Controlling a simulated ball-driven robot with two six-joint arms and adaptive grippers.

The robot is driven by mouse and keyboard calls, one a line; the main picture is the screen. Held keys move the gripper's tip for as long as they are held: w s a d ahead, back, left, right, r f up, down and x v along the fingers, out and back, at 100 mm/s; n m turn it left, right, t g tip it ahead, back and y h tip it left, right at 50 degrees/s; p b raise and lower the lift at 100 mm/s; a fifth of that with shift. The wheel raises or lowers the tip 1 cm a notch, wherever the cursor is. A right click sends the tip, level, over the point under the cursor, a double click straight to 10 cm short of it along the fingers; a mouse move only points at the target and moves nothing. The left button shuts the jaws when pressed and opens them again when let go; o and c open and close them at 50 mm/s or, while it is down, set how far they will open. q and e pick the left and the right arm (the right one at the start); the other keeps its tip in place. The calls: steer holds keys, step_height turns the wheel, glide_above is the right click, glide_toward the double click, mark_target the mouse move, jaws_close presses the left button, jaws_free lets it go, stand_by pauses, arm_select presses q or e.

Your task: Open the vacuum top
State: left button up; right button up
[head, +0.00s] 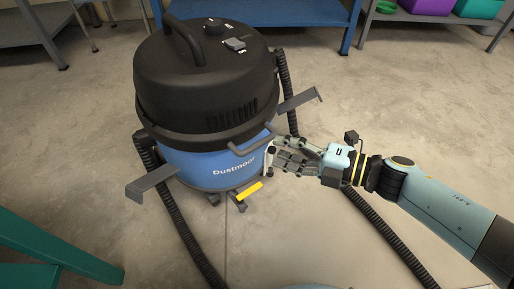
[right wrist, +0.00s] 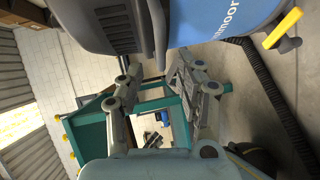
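The vacuum stands upright on the floor in the head view, with a black domed top (head: 200,85) seated on a blue drum (head: 205,168). A grey latch (head: 152,183) sticks outward at the left and another grey latch (head: 302,99) sticks outward at the right. A carry handle (head: 184,38) arches over the top. My right gripper (head: 275,153) is beside the drum's right front, near a grey bar handle (head: 252,142). My left gripper is out of view.
A black hose (head: 385,232) loops on the floor around the vacuum. A yellow pedal (head: 250,190) juts at its front foot. A teal frame (head: 50,250) stands at lower left. A blue bench (head: 270,14) and a shelf with bins (head: 430,7) are behind.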

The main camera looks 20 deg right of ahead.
mark_target(258, 143)
steer(key=b+x, duration=0.1)
steer(key=x, duration=0.5)
steer(key=shift+w+a+f+b, duration=0.2)
steer(key=shift+w+a+b, duration=0.05)
steer(key=shift+b, duration=0.15)
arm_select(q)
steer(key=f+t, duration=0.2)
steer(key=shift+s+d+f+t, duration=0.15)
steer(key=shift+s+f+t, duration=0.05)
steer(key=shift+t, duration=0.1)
arm_select(e)
jaws_close()
